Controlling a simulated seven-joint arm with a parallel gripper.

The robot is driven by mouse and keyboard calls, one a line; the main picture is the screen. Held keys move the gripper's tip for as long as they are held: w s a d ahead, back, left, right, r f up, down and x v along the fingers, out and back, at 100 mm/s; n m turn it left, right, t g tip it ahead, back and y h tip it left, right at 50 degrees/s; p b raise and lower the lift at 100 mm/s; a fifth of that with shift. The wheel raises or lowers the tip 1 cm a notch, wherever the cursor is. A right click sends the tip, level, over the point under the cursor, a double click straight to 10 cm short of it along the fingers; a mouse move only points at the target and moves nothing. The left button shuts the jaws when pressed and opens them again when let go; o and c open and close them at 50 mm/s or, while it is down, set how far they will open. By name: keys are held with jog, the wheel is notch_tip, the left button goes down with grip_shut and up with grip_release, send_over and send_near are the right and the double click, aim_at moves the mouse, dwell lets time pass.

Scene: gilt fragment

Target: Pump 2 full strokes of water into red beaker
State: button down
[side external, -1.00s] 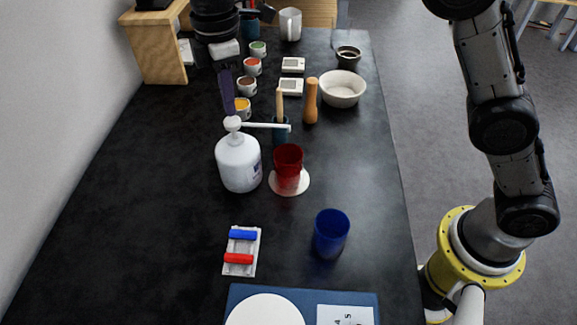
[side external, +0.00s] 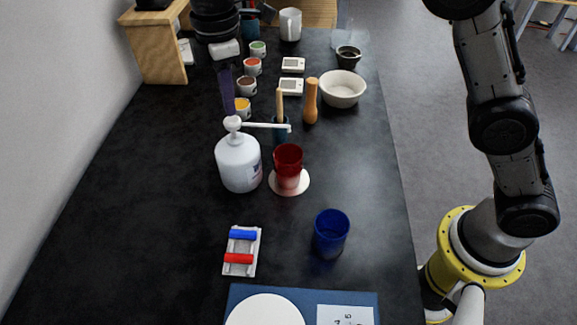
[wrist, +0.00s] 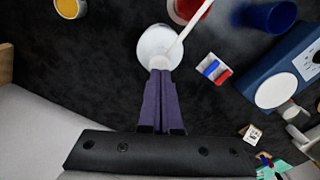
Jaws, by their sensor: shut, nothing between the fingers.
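A white pump bottle (side external: 239,163) stands upright with its spout (side external: 266,126) pointing right. The red beaker (side external: 288,160) stands on a round pale coaster (side external: 289,188) just right of the bottle, near the spout's end; its water level cannot be made out. My gripper (side external: 229,112) is shut and empty, its purple fingers pointing down at the pump head (side external: 232,123). Whether they touch it is unclear. In the wrist view, the shut fingertips (wrist: 160,72) lie over the white bottle (wrist: 158,42), with the red beaker (wrist: 188,8) at the top edge.
A blue beaker (side external: 331,234) stands in front right, and a rack with blue and red bars (side external: 241,251) in front. Small paint cups (side external: 243,107), a wooden pestle-like piece (side external: 311,101) and a white bowl (side external: 342,89) stand behind. The table's left front is clear.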

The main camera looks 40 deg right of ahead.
aim_at(232, 119)
jog(key=shift+f, duration=0.1)
jog(key=shift+f, duration=1.55)
jog(key=shift+r, duration=1.55)
jog(key=shift+f, duration=1.55)
jog(key=shift+r, duration=1.55)
